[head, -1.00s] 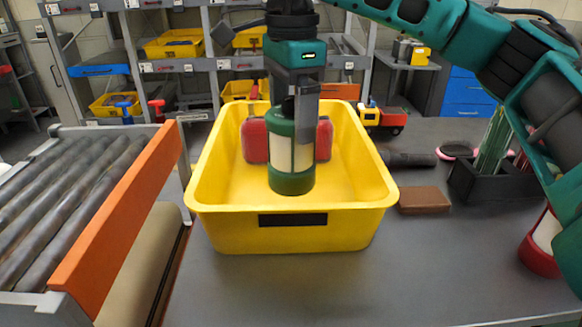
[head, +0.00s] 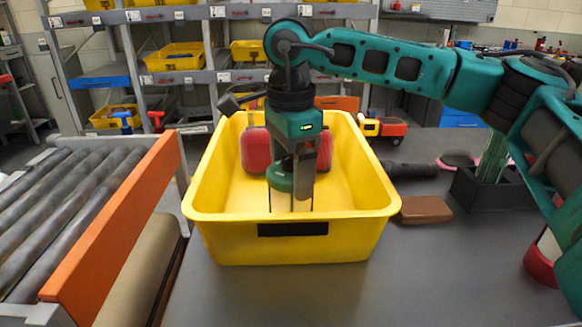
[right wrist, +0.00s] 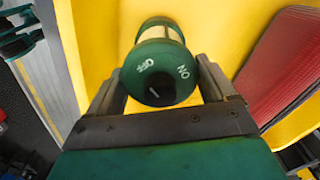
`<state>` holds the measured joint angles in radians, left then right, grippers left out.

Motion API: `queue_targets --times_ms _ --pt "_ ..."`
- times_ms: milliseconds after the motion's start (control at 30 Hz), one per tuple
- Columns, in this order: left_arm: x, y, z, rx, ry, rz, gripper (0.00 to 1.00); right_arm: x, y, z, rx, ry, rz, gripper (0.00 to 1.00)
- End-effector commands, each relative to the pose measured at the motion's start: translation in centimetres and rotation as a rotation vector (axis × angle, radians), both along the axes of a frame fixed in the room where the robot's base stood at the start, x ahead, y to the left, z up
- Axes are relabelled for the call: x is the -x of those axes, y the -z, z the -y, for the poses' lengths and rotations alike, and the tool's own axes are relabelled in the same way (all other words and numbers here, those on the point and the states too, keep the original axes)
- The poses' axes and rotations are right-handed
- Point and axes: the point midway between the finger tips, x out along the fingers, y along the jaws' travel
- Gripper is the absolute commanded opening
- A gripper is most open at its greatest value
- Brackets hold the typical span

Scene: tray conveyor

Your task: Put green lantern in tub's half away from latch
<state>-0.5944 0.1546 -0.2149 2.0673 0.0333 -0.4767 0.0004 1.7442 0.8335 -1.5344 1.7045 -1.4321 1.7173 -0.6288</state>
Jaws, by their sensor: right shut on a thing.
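The green lantern (head: 281,178) is down inside the yellow tub (head: 213,240), with its green cap showing in the head view and its lower part hard to make out behind the near wall. My right gripper (head: 301,196) points down into the tub and is shut on the lantern. In the right wrist view the lantern's cap (right wrist: 160,72), with ON and OFF marks, sits between the two fingers. A dark plate (head: 292,230) is on the tub's near outer wall; I cannot tell if it is the latch. My left gripper is not in view.
A red can-like thing (head: 255,150) stands in the tub's far part, with red also showing right of the gripper. An orange-edged roller conveyor (head: 115,225) is at left. A brown box (head: 427,210), dark holder (head: 495,192) and toy truck (head: 383,127) are at right.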

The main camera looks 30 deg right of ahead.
Motion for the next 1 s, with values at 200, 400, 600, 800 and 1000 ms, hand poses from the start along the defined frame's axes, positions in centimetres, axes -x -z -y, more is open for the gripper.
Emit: queue_targets --times_ms 200,400,600,800,1000 --pt "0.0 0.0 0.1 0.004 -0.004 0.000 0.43 0.0 0.1 0.0 0.000 0.000 -0.001 1.00" --pt "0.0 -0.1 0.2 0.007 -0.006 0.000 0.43 0.0 0.0 0.0 0.000 0.000 0.000 1.00" --pt "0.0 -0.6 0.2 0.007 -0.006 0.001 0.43 -0.1 -2.1 0.0 0.000 0.000 0.003 1.00" --pt "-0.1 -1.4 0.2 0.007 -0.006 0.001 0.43 -0.1 -6.5 -0.1 -0.001 -0.001 0.004 1.00" --pt "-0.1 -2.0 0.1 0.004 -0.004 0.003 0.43 0.0 -10.3 -0.1 -0.001 -0.001 0.002 1.00"
